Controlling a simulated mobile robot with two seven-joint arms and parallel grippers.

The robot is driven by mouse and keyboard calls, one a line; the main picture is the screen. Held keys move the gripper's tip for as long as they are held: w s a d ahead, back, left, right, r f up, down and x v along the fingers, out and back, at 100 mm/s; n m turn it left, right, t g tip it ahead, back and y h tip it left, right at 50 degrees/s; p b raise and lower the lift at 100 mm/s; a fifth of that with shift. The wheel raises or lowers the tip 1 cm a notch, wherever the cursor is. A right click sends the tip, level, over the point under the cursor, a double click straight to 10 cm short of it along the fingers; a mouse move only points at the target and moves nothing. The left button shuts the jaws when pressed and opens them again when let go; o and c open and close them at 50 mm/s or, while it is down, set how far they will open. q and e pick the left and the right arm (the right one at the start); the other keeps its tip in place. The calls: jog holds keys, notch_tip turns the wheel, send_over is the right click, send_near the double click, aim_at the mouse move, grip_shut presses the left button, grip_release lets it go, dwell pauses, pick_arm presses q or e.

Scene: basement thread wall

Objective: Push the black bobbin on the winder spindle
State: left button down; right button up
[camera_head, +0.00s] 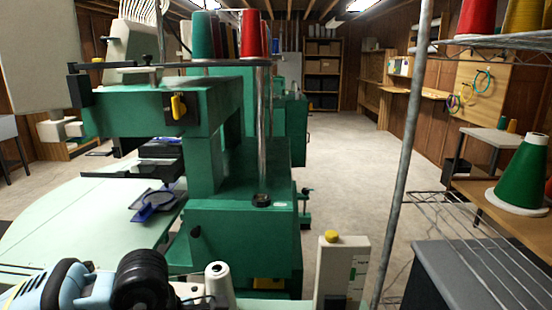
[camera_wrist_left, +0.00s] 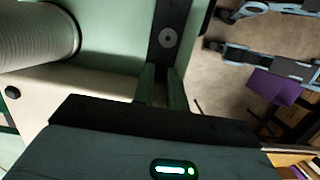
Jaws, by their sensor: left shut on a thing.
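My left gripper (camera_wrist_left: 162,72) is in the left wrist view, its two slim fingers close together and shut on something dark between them. That thing is mostly hidden, so I cannot make out the black bobbin's shape. Just beyond the fingertips is a black strip (camera_wrist_left: 180,12) with a round grey hub (camera_wrist_left: 167,38) on a pale green surface. I cannot tell whether the hub is the winder spindle. In the head view my left arm comes in at the bottom left, and its fingers are hidden. My right gripper is in neither view.
A cream box (camera_head: 340,275) with a yellow knob stands farther right. The green machine (camera_head: 240,225) is ahead. A wire shelf post (camera_head: 405,150) rises on the right.

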pick_arm(q)
jog(key=shift+r, duration=0.2)
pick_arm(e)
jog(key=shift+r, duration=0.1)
pick_arm(q)
jog(key=shift+r+p, duration=0.55)
jog(key=shift+r, duration=0.25)
jog(key=shift+r+p, duration=0.45)
jog(key=shift+r, duration=0.35)
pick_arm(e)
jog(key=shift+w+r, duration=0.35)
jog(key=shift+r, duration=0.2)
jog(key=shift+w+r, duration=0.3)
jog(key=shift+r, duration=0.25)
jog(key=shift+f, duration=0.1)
